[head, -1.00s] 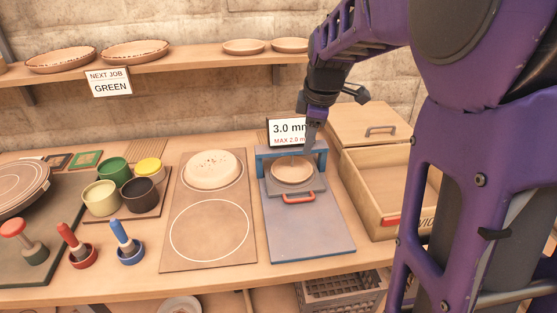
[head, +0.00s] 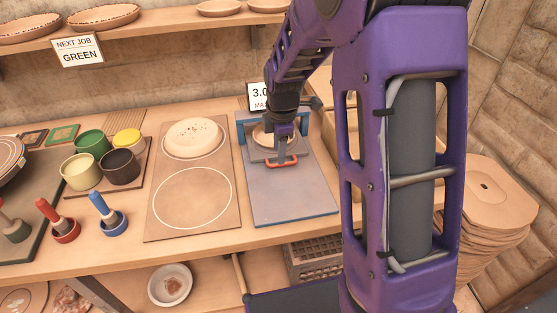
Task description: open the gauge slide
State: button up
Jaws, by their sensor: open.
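The gauge (head: 292,198) is a blue-grey base plate with a blue frame at its back. Its grey slide (head: 262,155) sits at the back of the base, under the frame, with a red handle (head: 283,163) on its front edge. A round tan disc (head: 262,138) lies on the slide, partly hidden by my gripper. My gripper (head: 284,149) points down, open, just above or at the red handle. I cannot tell whether its fingers touch the handle or straddle it.
A display (head: 258,97) behind the gauge is partly covered by my arm. A board with a white speckled disc (head: 194,138) lies to the left. Paint pots (head: 92,142) and blue (head: 107,212) and red (head: 58,222) stampers stand farther left. Stacked tan slabs (head: 490,205) stand at right.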

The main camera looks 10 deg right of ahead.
jog(key=shift+w+f, duration=0.2)
jog(key=shift+f, duration=0.9)
jog(key=shift+w+f, duration=0.2)
jog(key=shift+f, duration=0.85)
jog(key=shift+c, duration=0.3)
grip_shut()
